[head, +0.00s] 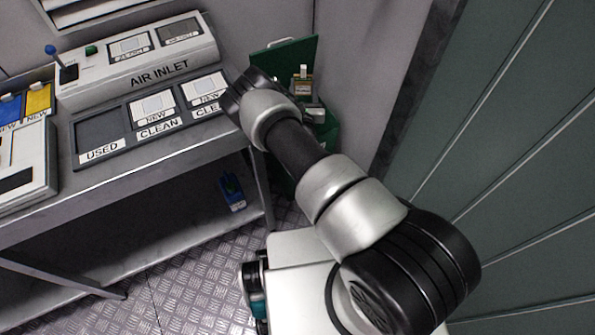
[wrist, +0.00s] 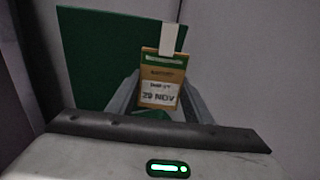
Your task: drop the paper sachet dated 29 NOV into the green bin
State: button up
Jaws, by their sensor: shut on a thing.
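The paper sachet is brown with a green band and a white label reading 29 NOV. It stands upright between the fingers of my gripper (wrist: 160,98) in the wrist view (wrist: 160,72), with a pale strip at its top edge. My gripper is shut on it. In the head view the sachet (head: 302,86) shows just past the end of my arm, over the green bin (head: 326,138). The bin's raised green lid (head: 288,54) stands behind the sachet and also shows in the wrist view (wrist: 92,55). My arm hides much of the bin.
A metal bench (head: 165,150) stands at left with an AIR INLET unit (head: 150,68) and a dark tray (head: 100,128) labelled USED and CLEAN. Walls stand close behind and right of the bin.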

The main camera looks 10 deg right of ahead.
notch_tip(320, 180, down, 12)
jog(key=w+n+y+b, duration=0.1)
jog(key=b, duration=0.5)
jog(key=shift+w+a+f+y+b, duration=0.2)
jog(key=shift+w+a+y+b, duration=0.1)
jog(key=shift+b, duration=0.05)
jog(key=o, duration=0.9)
jog(key=shift+c, duration=0.2)
